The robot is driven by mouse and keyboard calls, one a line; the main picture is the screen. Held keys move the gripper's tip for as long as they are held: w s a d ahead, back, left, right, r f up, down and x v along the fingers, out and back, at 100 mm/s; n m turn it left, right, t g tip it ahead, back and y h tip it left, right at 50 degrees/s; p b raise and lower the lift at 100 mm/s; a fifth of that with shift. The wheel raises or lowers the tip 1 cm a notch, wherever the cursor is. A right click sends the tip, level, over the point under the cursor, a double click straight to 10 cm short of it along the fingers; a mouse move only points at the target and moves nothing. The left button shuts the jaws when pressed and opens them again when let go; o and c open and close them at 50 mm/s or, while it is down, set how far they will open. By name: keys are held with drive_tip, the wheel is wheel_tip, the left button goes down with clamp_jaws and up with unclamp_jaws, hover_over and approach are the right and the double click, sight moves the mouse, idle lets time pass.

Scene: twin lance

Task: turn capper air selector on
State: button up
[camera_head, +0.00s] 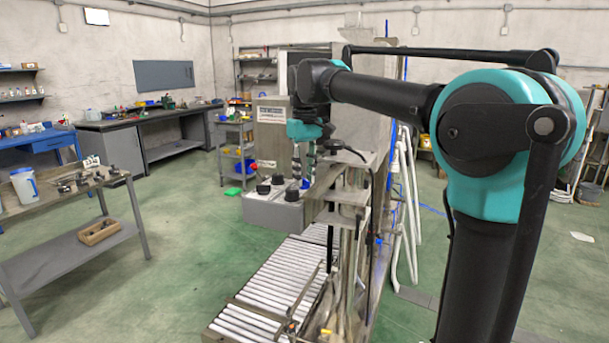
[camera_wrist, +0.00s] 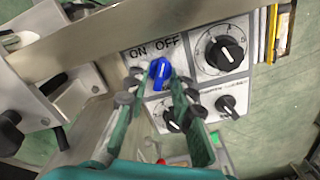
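The blue selector knob (camera_wrist: 160,72) sits on a white panel plate below the printed words ON and OFF in the wrist view. Its white mark appears to point up and slightly right, toward OFF. My gripper (camera_wrist: 160,80) has its two teal fingers on either side of the blue knob, with the tips close to it. The fingers look apart, with small gaps beside the knob; contact cannot be made out. In the head view my gripper (camera_head: 304,165) points down at the machine's control box (camera_head: 268,212); the blue knob is hard to make out there.
A large black dial (camera_wrist: 223,54) is right of the blue knob. A metal rail (camera_wrist: 110,42) crosses above the panel. A roller conveyor (camera_head: 285,285) runs beside the machine.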

sight(304, 179)
clamp_jaws()
drive_tip(key=shift+n, duration=0.3)
drive_tip(key=n, duration=0.5)
drive_tip(key=shift+n, duration=0.3)
drive_tip(key=n, duration=0.5)
drive_tip(key=shift+n, duration=0.3)
drive_tip(key=shift+o, duration=1.4)
unclamp_jaws()
drive_tip(key=shift+r, duration=0.1)
wheel_tip(304, 179, up, 12)
